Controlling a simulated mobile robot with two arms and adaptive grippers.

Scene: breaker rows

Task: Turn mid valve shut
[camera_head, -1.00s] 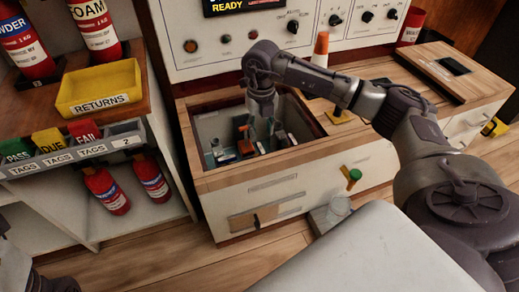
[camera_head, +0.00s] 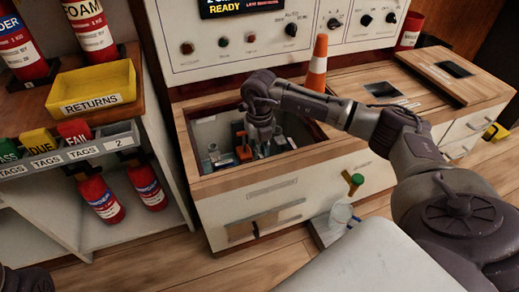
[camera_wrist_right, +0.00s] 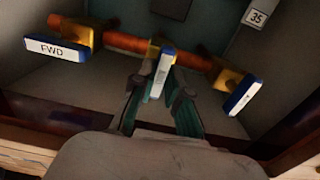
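In the right wrist view, an orange pipe (camera_wrist_right: 125,40) carries three valves. The middle valve's handle (camera_wrist_right: 161,74) has a white face and blue sides and stands slightly tilted, pointing towards me. My right gripper (camera_wrist_right: 162,85) has one finger on each side of this handle, its tips close to it. Whether they press on it cannot be told. The FWD valve handle (camera_wrist_right: 56,48) is turned crosswise at the left; the right-hand valve handle (camera_wrist_right: 241,95) is slanted. In the head view my right gripper (camera_head: 262,150) reaches down into the open bay; the valves there are partly hidden.
An orange cone (camera_head: 318,65) stands on the counter at the right. A yellow returns tray (camera_head: 95,88) is on the left shelf. A tag "35" (camera_wrist_right: 257,17) is on the bay wall.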

